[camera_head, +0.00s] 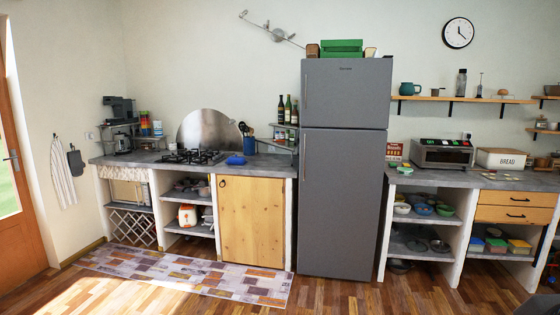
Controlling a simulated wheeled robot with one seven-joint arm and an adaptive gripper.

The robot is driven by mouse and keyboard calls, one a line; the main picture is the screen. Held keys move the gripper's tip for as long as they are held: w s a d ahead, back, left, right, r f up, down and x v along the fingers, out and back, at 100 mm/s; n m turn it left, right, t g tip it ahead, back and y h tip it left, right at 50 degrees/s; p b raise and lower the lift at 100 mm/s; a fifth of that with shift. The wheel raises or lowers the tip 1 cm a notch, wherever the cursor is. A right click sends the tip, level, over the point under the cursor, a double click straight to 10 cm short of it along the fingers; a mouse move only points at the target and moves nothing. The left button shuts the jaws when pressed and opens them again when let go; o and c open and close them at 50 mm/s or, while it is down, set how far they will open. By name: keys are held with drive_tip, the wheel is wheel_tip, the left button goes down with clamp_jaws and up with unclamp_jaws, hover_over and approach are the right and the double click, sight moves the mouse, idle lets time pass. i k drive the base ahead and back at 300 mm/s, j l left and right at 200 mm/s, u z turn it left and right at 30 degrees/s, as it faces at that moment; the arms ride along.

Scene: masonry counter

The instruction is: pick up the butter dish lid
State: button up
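No butter dish lid can be made out for certain. A small blue, rounded object (236,160) lies on the left counter, to the right of the hob. A small green-topped object (405,169) sits at the left end of the right counter, beside the fridge. Both are too small to tell whether either is the lid. My gripper does not show in this view.
A tall grey fridge (343,180) parts the counters. The right counter holds a toaster oven (441,154) and a bread box (503,158). The wooden floor in front is open.

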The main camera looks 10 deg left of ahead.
sight(232, 160)
drive_tip(key=i+j+u, duration=0.3)
drive_tip(key=i+u, duration=0.15)
drive_tip(key=i, duration=0.15)
drive_tip(key=i+j+u, duration=0.25)
drive_tip(key=i+u, duration=0.15)
drive_tip(key=i, duration=0.4)
drive_tip(key=i+u, duration=0.35)
drive_tip(key=i, duration=0.45)
drive_tip(key=i+z, duration=0.15)
drive_tip(key=i, duration=0.6)
drive_tip(key=i+z, duration=0.15)
drive_tip(key=i, duration=0.6)
drive_tip(key=i+j+z, duration=0.1)
drive_tip(key=i, duration=0.65)
drive_tip(key=i+z, duration=0.2)
drive_tip(key=i, duration=0.45)
drive_tip(key=i+z, duration=0.2)
drive_tip(key=i, duration=0.45)
drive_tip(key=i+j+z, duration=0.2)
drive_tip(key=i, duration=0.45)
